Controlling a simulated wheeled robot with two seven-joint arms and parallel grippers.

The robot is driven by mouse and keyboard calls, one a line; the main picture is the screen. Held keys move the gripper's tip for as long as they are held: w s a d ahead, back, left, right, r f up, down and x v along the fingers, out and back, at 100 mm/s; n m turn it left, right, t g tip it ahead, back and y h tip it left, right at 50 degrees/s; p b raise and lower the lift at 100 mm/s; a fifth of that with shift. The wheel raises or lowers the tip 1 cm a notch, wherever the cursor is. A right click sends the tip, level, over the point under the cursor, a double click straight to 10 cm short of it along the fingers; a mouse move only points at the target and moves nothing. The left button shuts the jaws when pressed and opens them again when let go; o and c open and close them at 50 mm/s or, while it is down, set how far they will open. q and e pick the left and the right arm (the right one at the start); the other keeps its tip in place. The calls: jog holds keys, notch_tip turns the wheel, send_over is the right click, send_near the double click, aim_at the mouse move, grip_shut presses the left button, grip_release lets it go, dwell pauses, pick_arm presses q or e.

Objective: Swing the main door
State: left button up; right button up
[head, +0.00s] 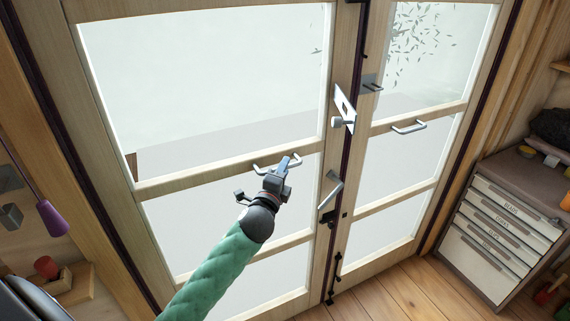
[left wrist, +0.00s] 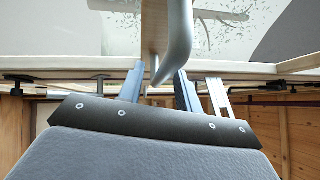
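The main door is a glazed wooden double door, with a left leaf (head: 235,165) and a right leaf (head: 425,104). The left leaf has a metal pull handle (head: 262,167) on its crossbar, a lever handle (head: 332,192) and a small knob on a plate (head: 343,120). My left gripper (head: 290,163) is at the pull handle and covers part of it. In the left wrist view, my fingers (left wrist: 158,88) stand apart, with the curved handle bar (left wrist: 178,42) reaching between their tips. I cannot tell whether a finger touches it. My right gripper is not in view.
The right leaf has its own pull handle (head: 408,127). A drawer cabinet (head: 500,225) stands at the right by the wall. A small shelf (head: 75,290) is at the lower left. Wooden floor (head: 400,295) lies clear before the right leaf.

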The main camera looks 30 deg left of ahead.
pick_arm(q)
jog(key=shift+w+a, duration=0.1)
jog(key=shift+w, duration=0.6)
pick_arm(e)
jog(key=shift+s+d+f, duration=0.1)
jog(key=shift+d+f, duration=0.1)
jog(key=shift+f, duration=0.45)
pick_arm(q)
grip_shut()
